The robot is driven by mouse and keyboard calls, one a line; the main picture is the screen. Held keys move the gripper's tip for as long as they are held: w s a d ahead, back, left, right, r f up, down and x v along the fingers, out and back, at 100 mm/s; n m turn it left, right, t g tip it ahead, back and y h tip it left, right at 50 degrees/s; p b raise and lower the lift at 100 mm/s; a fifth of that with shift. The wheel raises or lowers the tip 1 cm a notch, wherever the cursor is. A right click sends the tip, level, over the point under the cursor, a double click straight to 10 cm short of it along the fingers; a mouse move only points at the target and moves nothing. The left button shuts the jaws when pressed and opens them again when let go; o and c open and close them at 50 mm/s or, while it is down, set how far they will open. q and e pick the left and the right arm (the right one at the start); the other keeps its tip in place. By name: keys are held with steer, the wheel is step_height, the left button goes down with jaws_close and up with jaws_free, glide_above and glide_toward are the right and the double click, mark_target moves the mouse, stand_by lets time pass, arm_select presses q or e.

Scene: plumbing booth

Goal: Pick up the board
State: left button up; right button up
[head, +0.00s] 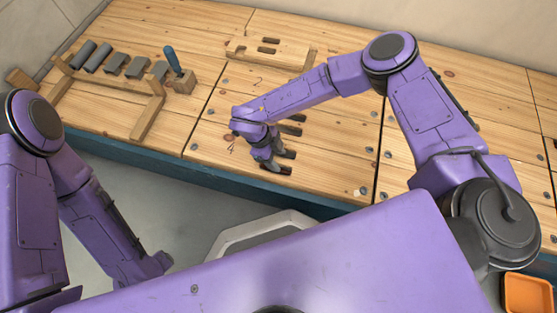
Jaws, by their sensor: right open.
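My right gripper (270,162) is low over the front middle of the bench, pointing down, open, well in front of that board. Dark slots (290,153) show in the wood right beside its fingers. The arm hides part of this area, and I cannot tell whether the fingers touch anything. My left arm hangs at the left, in front of the bench, and its gripper is not visible.
The wooden workbench (320,187) has a blue-green front edge. At its left are a wooden rack (110,82) with grey pieces and a blue-handled tool (173,60) in a wooden block. An orange bin (527,293) is at the lower right. Screws lie scattered.

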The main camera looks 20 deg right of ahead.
steer(key=shift+f, duration=0.25)
stand_by(0.4)
jaws_close()
